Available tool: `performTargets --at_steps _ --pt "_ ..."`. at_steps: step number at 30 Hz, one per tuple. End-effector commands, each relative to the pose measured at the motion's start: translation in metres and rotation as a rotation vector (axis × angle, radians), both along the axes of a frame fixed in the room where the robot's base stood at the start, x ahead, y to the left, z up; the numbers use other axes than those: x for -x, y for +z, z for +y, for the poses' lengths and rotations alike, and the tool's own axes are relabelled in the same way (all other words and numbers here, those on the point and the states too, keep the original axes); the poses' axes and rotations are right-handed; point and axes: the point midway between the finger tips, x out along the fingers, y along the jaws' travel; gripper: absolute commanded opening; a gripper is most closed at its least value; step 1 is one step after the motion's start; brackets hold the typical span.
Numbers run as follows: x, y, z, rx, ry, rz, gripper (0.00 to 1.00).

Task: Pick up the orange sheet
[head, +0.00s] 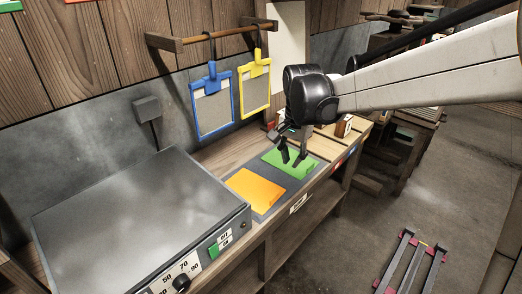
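The orange sheet (255,189) lies flat on a dark grey mat (265,213) on the wooden bench. A green sheet (275,163) lies beside it on the same mat, farther to the upper right. My gripper (293,160) is over the green sheet, pointing down, with its two dark fingers apart. I see nothing between the fingers. The orange sheet is to the lower left of the gripper and is in plain view. Whether the fingertips touch the green sheet, I cannot tell.
A large grey heated plate unit (140,215) with a dial stands left of the mat. A blue frame (211,102) and a yellow frame (254,87) hang from a wooden rail (215,37) behind the bench. A red-and-black rack (408,262) is on the floor at right.

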Motion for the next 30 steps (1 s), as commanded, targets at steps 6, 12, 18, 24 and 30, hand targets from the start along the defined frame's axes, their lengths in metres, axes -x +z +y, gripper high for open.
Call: performTargets --at_steps 6,12,18,24,30 --pt "-0.03 -0.044 0.032 0.012 -0.067 0.072 0.14" --pt "-0.04 -0.064 0.045 0.02 -0.099 0.103 0.14" --pt "-0.041 -0.089 0.046 0.021 -0.104 0.107 0.14" --pt "-0.04 -0.125 0.046 0.021 -0.103 0.106 0.14" --pt "-0.04 -0.147 0.046 0.021 -0.103 0.106 0.14"
